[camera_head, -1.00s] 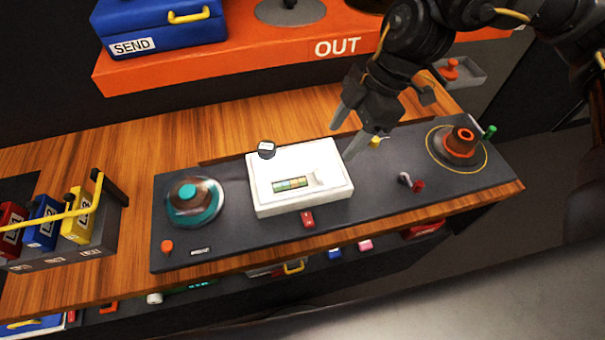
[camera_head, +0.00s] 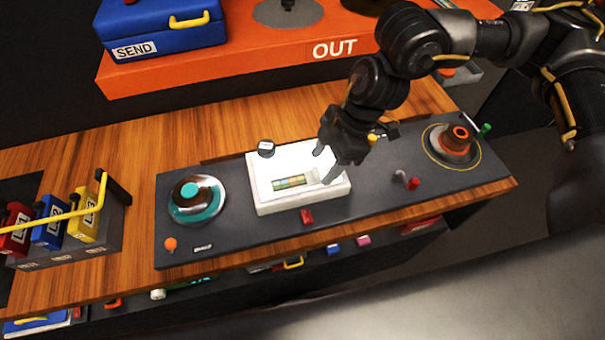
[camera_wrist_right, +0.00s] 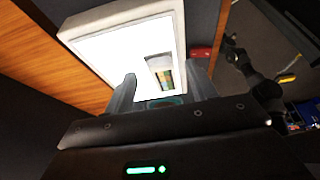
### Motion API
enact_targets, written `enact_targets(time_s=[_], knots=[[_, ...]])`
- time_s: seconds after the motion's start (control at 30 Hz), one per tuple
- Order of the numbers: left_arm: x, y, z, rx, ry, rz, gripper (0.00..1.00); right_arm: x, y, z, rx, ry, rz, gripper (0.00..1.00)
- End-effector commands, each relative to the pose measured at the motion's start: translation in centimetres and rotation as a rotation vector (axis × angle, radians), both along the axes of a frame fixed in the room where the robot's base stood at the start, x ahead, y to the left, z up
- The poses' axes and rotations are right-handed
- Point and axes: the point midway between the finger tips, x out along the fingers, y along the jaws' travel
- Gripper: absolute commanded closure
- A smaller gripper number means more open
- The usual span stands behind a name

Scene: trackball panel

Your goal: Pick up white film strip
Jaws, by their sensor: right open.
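The film strip (camera_head: 293,183) shows several coloured frames and a pale end. It lies in a slot on top of the white light box (camera_head: 265,198). The strip also shows in the right wrist view (camera_wrist_right: 164,76), between the fingers as seen there. My right gripper (camera_head: 323,166) is open and empty, just above the right side of the box, near the strip's pale end. Its two fingers also show in the right wrist view (camera_wrist_right: 161,76). My left gripper is not in view.
A teal-topped reel (camera_head: 194,200) is on the dark panel (camera_head: 232,234) left of the box. An orange reel (camera_head: 453,146) is at the right end. A small dark knob (camera_head: 266,147) stands at the box's back edge. Coloured cartridges (camera_head: 84,222) stand at the left.

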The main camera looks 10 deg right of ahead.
Motion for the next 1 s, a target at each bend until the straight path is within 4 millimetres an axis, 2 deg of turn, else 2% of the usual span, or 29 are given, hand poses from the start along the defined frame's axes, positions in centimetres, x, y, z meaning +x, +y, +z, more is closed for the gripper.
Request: enact_targets(time_s=[0.2,0.43,0.8,1.0], knots=[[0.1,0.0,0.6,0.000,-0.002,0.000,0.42,-0.1,0.8,-2.0,-0.001,0.000,-0.001,0.44],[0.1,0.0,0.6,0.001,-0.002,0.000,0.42,0.0,0.9,-2.2,0.000,-0.001,0.000,0.44],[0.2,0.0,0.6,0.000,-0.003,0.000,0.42,0.0,0.9,-2.1,0.000,-0.001,0.000,0.91],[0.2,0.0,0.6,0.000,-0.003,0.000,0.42,0.0,0.9,-2.1,0.000,-0.001,0.000,0.92]])
